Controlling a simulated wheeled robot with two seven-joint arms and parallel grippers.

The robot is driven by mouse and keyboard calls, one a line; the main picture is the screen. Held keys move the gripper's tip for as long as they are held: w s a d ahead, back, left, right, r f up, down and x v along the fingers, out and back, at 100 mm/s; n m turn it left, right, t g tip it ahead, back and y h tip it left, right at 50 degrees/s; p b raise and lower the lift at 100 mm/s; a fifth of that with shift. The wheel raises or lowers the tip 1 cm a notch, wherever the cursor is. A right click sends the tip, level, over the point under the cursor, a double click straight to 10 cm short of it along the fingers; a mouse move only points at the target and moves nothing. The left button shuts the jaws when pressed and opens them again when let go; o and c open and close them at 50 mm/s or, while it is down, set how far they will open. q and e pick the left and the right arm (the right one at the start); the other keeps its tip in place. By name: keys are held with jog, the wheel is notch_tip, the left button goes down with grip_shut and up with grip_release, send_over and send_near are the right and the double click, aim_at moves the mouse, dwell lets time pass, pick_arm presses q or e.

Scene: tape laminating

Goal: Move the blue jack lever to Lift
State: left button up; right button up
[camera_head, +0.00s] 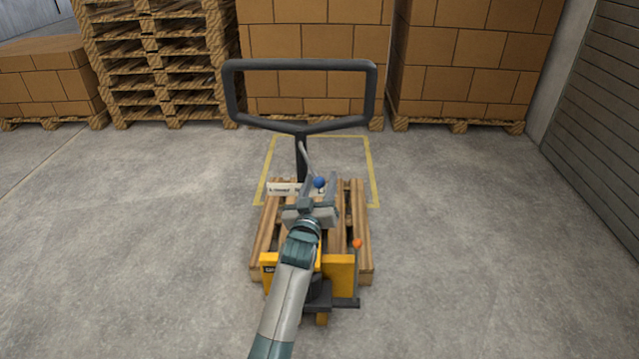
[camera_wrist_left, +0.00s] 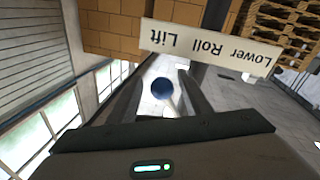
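The blue jack lever's round knob (camera_head: 319,182) shows at the tip of my left gripper (camera_head: 320,184). In the left wrist view the blue knob (camera_wrist_left: 162,89) sits between my two open fingers (camera_wrist_left: 163,82), with a gap on each side; its thin stem runs down toward the palm. The label plate (camera_wrist_left: 210,47) reads Lower, Roll, Lift and appears upside down there; the knob appears below the word Lift. In the head view the plate (camera_head: 279,188) shows only its Lower end clearly; my gripper covers the rest. My right gripper is not in view.
The yellow pallet jack (camera_head: 337,270) has a dark handle loop (camera_head: 300,65) rising beyond my gripper. An orange knob (camera_head: 357,243) stands at its right. A wooden pallet (camera_head: 262,235) lies around the jack. Boxes (camera_head: 315,45) and stacked pallets (camera_head: 155,60) line the back; floor at both sides is clear.

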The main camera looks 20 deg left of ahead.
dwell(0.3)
pick_arm(q)
jog(key=shift+s+f, duration=0.15)
jog(key=shift+s, duration=0.35)
jog(key=s+d+f+b, duration=0.1)
jog(key=s, duration=1.5)
jog(key=shift+s+d+f, duration=0.15)
jog(key=shift+d+f, duration=0.05)
jog(key=shift+d, duration=0.2)
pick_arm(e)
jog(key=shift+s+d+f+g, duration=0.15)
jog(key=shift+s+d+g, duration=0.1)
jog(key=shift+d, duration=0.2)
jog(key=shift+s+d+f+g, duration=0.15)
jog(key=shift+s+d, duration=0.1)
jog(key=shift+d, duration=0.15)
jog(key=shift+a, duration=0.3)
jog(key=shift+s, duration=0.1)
